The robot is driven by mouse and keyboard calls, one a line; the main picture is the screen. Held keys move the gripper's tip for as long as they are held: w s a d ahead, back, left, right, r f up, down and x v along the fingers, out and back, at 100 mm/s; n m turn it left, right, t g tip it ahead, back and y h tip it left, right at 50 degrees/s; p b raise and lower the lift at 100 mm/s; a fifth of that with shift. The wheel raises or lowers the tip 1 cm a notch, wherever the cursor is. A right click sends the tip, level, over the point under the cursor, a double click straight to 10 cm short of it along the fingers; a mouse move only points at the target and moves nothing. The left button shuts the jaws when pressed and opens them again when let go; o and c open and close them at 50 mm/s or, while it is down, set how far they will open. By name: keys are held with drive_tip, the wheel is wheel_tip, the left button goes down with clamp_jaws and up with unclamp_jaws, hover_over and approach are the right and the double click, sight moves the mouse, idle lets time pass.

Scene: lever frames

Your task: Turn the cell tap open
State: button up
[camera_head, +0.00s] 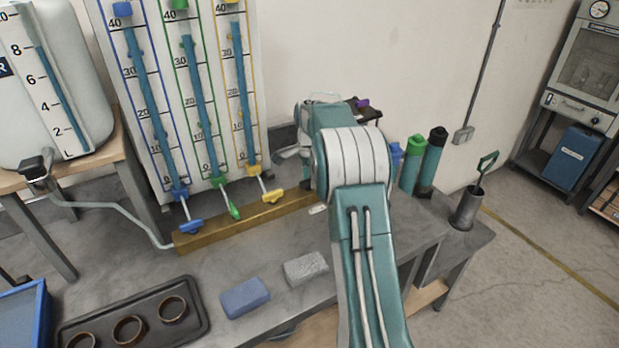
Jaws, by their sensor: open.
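Three taps sit at the foot of the tube board (262,75): a blue-handled tap (190,226), a green-handled tap (233,211) and a yellow-handled tap (272,196). A dark tap (36,168) is on the white tank (50,90) at the left, with a grey hose running from it towards the board. No label tells me which one is the cell tap. My gripper (284,158) is open and empty, up and to the right of the yellow-handled tap and apart from it. My arm partly hides it, so its fingertips are hard to make out.
A blue block (245,297), a grey block (305,268) and a black tray (95,318) with rings lie in front. Green-capped and black-capped bottles (432,160) and a metal pot (467,210) stand at right.

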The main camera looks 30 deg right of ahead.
drive_tip(key=shift+f, duration=0.1)
clamp_jaws()
drive_tip(key=shift+n, duration=0.4)
drive_tip(key=n, duration=0.3)
drive_tip(key=shift+w+n, duration=0.15)
drive_tip(key=shift+n, duration=0.25)
drive_tip(key=n, duration=0.4)
drive_tip(key=shift+a+n, duration=0.15)
drive_tip(key=shift+n, duration=0.15)
drive_tip(key=n, duration=0.4)
drive_tip(key=shift+w, duration=0.1)
drive_tip(key=n, duration=0.4)
drive_tip(key=shift+a+n, duration=0.15)
drive_tip(key=shift+n, duration=0.15)
